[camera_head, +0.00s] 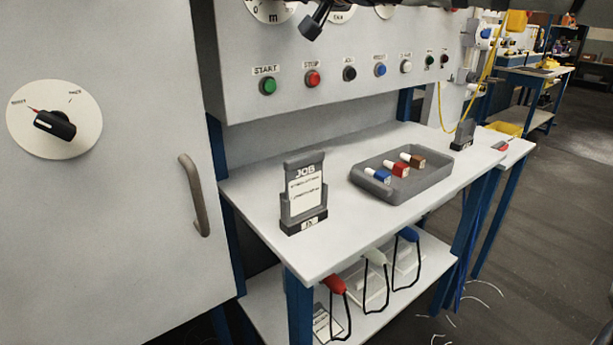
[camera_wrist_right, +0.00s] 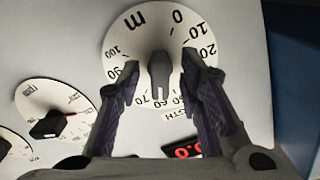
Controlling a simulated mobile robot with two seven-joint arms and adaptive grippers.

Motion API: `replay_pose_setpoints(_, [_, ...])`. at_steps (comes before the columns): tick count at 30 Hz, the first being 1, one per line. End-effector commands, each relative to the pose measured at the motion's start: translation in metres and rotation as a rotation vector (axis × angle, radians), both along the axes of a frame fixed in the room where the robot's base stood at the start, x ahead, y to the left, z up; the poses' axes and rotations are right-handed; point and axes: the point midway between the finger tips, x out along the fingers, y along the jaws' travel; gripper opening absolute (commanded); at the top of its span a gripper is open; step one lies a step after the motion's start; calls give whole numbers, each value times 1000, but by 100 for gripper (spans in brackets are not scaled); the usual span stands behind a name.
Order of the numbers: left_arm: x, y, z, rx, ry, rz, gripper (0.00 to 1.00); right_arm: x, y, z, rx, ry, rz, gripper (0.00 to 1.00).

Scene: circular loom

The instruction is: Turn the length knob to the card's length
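The length dial (camera_wrist_right: 147,28) is a white disc marked "m", with a scale from 0 to 100, in the right wrist view. Its grey knob (camera_wrist_right: 160,74) stands at the centre, with its long axis roughly upright in the picture; I cannot read its setting surely. My right gripper (camera_wrist_right: 160,64) is open, with one finger on each side of the knob and visible gaps between. The dial is cut off at the top of the head view (camera_head: 268,10). The job card (camera_head: 305,188) stands upright in a dark holder on the table; its small text is unreadable. My left gripper is out of view.
An rpm dial (camera_wrist_right: 42,98) and a red-digit display (camera_wrist_right: 181,149) are near the length dial. A row of buttons lies below, including green START (camera_head: 268,86). A grey tray (camera_head: 428,190) holds coloured pieces. A cabinet handle (camera_head: 192,195) sticks out left.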

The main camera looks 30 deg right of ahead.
Motion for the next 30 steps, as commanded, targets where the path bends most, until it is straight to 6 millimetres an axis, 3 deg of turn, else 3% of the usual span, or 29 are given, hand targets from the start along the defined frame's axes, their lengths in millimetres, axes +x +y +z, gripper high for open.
replay_pose_setpoints(4, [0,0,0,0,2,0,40,-9,-1,0,11,-2,1,33])
replay_pose_setpoints(10, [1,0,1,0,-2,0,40,-50,-4,1,9,-3,3,33])
replay_pose_setpoints(15, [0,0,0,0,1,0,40,-69,-6,0,6,-1,0,33])
replay_pose_setpoints(30, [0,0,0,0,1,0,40,-70,-6,1,3,-1,0,33])
